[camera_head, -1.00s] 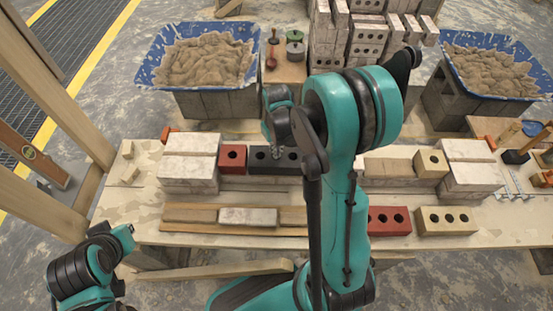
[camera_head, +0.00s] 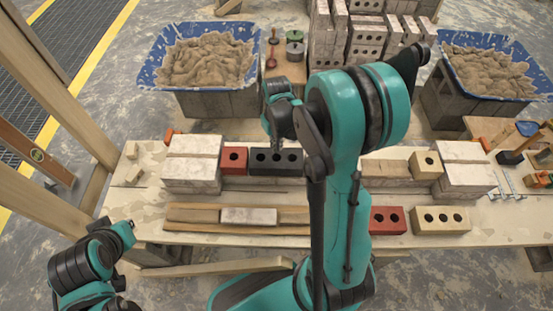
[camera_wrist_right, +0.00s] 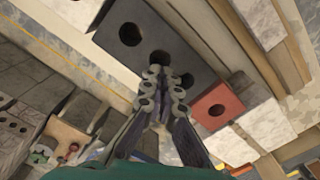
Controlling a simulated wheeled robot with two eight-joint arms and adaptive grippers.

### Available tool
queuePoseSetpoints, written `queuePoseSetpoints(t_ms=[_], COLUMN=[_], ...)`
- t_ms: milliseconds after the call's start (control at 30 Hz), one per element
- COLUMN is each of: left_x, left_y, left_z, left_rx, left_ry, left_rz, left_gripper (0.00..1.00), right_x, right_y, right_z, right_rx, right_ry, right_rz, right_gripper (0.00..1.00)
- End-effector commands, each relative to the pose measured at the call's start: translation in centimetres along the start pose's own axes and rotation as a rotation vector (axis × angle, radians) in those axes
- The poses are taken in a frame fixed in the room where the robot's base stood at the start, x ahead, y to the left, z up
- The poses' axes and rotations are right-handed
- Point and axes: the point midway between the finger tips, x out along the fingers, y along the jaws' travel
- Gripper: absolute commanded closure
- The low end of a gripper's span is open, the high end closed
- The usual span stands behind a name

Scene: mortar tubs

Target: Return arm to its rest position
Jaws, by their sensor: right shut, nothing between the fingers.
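My right arm (camera_head: 345,110) reaches up and over the middle of the work table in the head view. Its gripper (camera_head: 279,153) is shut and empty, over the dark grey three-hole block (camera_head: 287,168). In the right wrist view the shut fingertips (camera_wrist_right: 158,74) overlap the edge of this dark block (camera_wrist_right: 130,58). I cannot tell the exact gap between them. A red block (camera_head: 233,158) sits just left of the dark block; it also shows in the wrist view (camera_wrist_right: 215,106). My left arm (camera_head: 85,272) is folded at the lower left, its fingers out of sight.
White block stacks (camera_head: 191,171) (camera_head: 462,175) stand at both ends of the row. A wooden board (camera_head: 190,220) with a pale brick (camera_head: 249,216) lies in front. Red (camera_head: 386,228) and tan (camera_head: 440,228) blocks sit front right. Blue mortar tubs (camera_head: 160,45) (camera_head: 490,40) stand behind.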

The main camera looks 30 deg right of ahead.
Motion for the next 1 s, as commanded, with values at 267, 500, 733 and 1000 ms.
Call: queuePoseSetpoints(t_ms=[267, 500, 733, 1000], left_x=[0.1, 0.1, 0.0, 0.0], left_y=[0.0, 0.0, 0.0, 0.0], left_z=[0.1, 0.0, 0.0, 0.0], left_rx=[0.000, 0.000, 0.000, 0.000], left_ry=[0.000, 0.000, 0.000, 0.000], left_rz=[0.000, 0.000, 0.000, 0.000], left_gripper=[1.00, 1.00, 1.00, 1.00], right_x=[0.1, 0.0, -3.3, -10.2], right_y=[0.0, 0.0, -1.6, -5.6], right_z=[0.0, 0.0, 0.9, 4.6], right_rx=[0.000, 0.000, -0.006, -0.016], right_ry=[0.000, 0.001, 0.074, 0.290], right_rz=[0.000, 0.000, 0.014, 0.031], right_gripper=[1.00, 1.00, 1.00, 1.00])
